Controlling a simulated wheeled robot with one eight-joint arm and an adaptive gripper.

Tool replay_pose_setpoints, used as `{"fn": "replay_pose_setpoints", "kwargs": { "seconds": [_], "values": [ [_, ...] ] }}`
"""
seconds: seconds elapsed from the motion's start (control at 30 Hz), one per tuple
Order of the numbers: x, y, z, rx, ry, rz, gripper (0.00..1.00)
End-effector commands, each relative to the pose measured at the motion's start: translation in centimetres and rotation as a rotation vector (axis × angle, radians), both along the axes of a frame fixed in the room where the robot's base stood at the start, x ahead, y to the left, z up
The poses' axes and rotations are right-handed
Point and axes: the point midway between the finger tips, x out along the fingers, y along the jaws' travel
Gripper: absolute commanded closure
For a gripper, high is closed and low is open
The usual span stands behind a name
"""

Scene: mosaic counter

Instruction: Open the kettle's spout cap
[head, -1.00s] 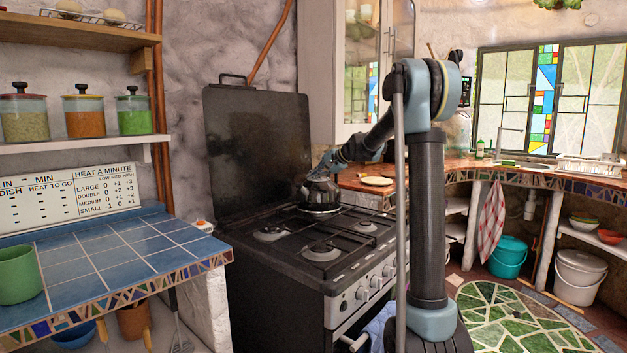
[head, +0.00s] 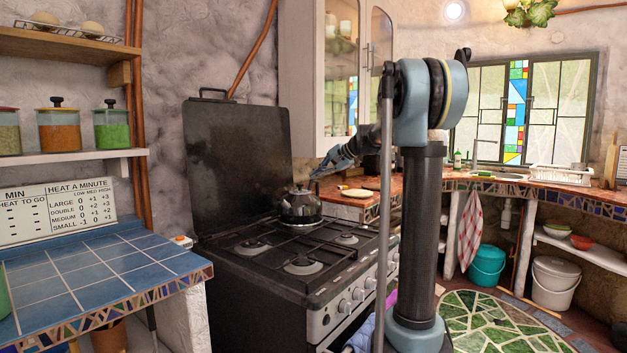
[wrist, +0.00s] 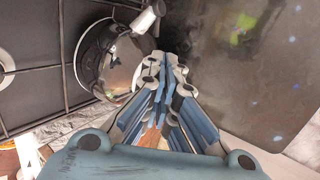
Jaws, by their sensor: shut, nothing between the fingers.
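The dark, shiny kettle (head: 300,208) stands on a back burner of the stove in the head view. It also shows at the left of the wrist view (wrist: 92,58), partly cut by glare. A grey piece at its upper end (wrist: 145,20) looks like the spout with its cap; I cannot tell whether the cap is open. My gripper (head: 317,174) is just above and to the right of the kettle in the head view. In the wrist view my gripper (wrist: 164,58) has its fingertips together and empty, beside the kettle. I cannot tell whether they touch it.
The stove (head: 275,262) has black grates and a raised dark lid (head: 238,145) behind the kettle. A blue-tiled counter (head: 105,268) is at the left.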

Motion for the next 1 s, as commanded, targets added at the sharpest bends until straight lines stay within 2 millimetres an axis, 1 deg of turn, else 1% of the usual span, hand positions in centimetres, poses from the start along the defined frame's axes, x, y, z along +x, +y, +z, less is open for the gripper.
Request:
{"fn": "replay_pose_setpoints", "kwargs": {
  "seconds": [0.3,0.37,0.47,0.57,0.67,0.7,0.77,0.8,0.87,0.9,0.97,1.0],
  "values": [
    [-0.1,0.0,0.0,-0.002,0.000,0.001,1.00],
    [-0.5,-0.1,-0.2,-0.010,-0.001,0.004,1.00],
    [-2.3,-0.3,-0.7,-0.041,-0.004,0.016,1.00],
    [-5.3,-0.9,-1.9,-0.100,-0.010,0.038,1.00],
    [-9.1,-1.6,-3.6,-0.175,-0.016,0.070,1.00],
    [-10.7,-2.0,-4.3,-0.207,-0.018,0.083,1.00],
    [-13.1,-2.5,-5.5,-0.252,-0.021,0.102,1.00],
    [-14.6,-2.9,-6.3,-0.284,-0.022,0.116,1.00],
    [-17.0,-3.5,-7.5,-0.330,-0.023,0.137,1.00],
    [-18.5,-3.9,-8.4,-0.361,-0.025,0.151,1.00],
    [-20.8,-4.6,-9.7,-0.406,-0.025,0.171,1.00],
    [-22.3,-5.1,-10.6,-0.438,-0.025,0.185,1.00]
  ]
}}
